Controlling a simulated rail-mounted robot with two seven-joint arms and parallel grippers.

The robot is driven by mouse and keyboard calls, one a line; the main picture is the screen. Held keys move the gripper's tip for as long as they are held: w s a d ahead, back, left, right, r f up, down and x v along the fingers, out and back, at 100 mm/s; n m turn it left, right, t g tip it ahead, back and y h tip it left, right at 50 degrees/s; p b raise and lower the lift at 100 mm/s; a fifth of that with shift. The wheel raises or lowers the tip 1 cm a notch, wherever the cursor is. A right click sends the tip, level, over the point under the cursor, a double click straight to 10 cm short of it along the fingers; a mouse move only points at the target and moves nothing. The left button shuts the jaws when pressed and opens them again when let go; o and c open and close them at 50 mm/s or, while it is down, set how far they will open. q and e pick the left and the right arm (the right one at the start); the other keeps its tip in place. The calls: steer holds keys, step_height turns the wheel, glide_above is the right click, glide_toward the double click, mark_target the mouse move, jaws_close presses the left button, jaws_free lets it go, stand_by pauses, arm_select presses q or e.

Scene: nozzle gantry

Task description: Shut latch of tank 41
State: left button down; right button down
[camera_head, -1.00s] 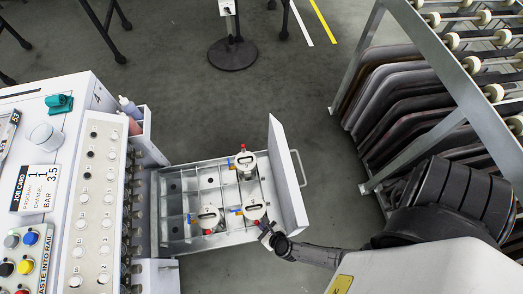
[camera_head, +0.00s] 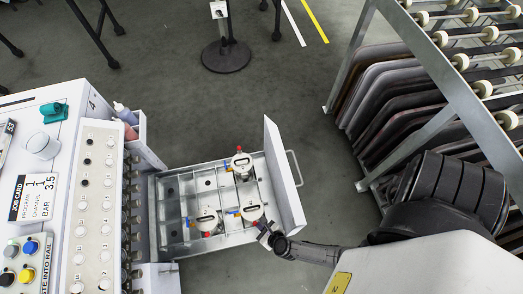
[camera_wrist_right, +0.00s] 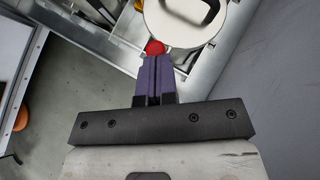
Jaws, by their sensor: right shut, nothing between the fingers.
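Three white round tanks stand in the compartments of an open metal drawer: one at the back (camera_head: 241,161), one at the front left (camera_head: 207,219) and one at the front right (camera_head: 251,211). Their numbers are too small to read. My right gripper (camera_head: 263,228) is shut and empty beside the front-right tank. In the right wrist view, its closed purple fingers (camera_wrist_right: 154,76) lie just below a red knob (camera_wrist_right: 154,48) at the edge of the white tank (camera_wrist_right: 186,16). Whether they touch the knob I cannot tell. My left gripper is not in view.
The drawer (camera_head: 284,182) sticks out from a white console (camera_head: 100,200) on the left; its front panel stands near my right arm. A metal rack (camera_head: 440,120) with dark curved sheets is on the right. Several drawer compartments are empty.

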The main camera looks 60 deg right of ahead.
steer(key=s+f+p+v, duration=0.1)
steer(key=p+v, duration=0.1)
steer(key=v, duration=1.1)
steer(key=shift+d+p, duration=0.2)
steer(key=shift+p, duration=0.15)
steer(key=shift+r, duration=0.1)
steer(key=shift+s, duration=0.1)
